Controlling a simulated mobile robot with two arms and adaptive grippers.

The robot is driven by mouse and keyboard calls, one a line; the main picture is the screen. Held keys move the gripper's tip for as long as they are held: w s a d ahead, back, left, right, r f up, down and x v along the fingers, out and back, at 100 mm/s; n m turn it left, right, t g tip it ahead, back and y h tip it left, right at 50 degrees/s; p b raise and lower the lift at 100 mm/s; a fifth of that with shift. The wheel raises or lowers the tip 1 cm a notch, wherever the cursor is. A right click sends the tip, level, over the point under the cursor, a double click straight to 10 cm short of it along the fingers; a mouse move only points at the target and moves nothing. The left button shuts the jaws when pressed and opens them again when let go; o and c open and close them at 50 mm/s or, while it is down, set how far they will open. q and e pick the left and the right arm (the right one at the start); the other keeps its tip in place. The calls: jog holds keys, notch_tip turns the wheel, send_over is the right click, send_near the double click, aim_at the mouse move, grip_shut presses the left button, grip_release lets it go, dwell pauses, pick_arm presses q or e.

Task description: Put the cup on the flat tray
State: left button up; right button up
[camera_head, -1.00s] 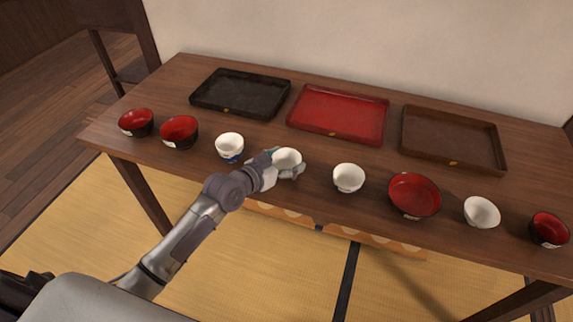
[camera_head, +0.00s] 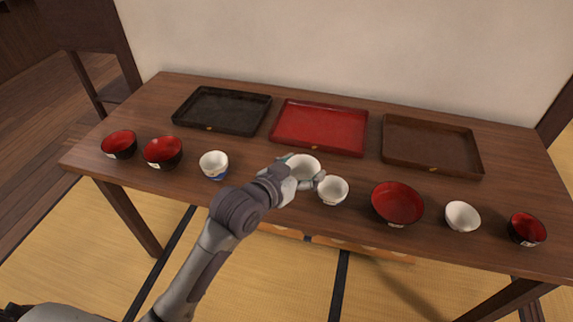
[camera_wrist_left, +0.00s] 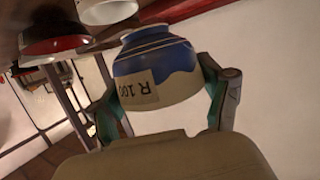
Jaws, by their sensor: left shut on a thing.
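My left gripper (camera_head: 303,177) is shut on a white cup (camera_head: 304,166) and holds it by its sides, apparently just above the table's front part. In the left wrist view the cup (camera_wrist_left: 160,70) sits between the two fingers, with a blue and white outside and a paper label reading "R 100". Three shallow trays lie along the back of the table: a black tray (camera_head: 222,127), a red tray (camera_head: 320,149) and a brown tray (camera_head: 432,165). All three are empty. I cannot tell which is the flat one. My right gripper is not in view.
On the wooden table (camera_head: 282,225), a white cup (camera_head: 333,191) stands close right of the held cup; another (camera_head: 214,164) stands to its left. Red bowls (camera_head: 163,152) (camera_head: 397,203) and a white bowl (camera_head: 462,216) share the front row. A wall rises behind.

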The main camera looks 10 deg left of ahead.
pick_arm(q)
jog(key=shift+s+d+r, duration=0.3)
jog(key=shift+d+r, duration=0.1)
jog(key=shift+d, duration=0.15)
jog(key=shift+s+r, duration=0.15)
jog(key=s+a+r+n+t+y+p, duration=0.1)
jog(key=s+a+r+n+y+p, duration=0.4)
jog(key=s+a, duration=0.55)
jog(key=w+d+f+m+h+b, duration=0.1)
jog(key=w+d, duration=0.2)
jog(key=w+d+f+m+h+b, duration=0.2)
jog(key=w+d, duration=0.1)
jog(key=w, duration=0.1)
jog(key=w+d+f+m+g+h+b, duration=0.1)
jog(key=w+d+f+b, duration=0.1)
jog(key=w+d, duration=0.1)
jog(key=shift+w+d+m+h, duration=0.2)
jog(key=shift+d+m+h, duration=0.2)
jog(key=shift+d, duration=0.05)
jog(key=shift+w+d+f, duration=0.1)
jog(key=shift+w+d, duration=0.1)
jog(key=shift+d, duration=0.15)
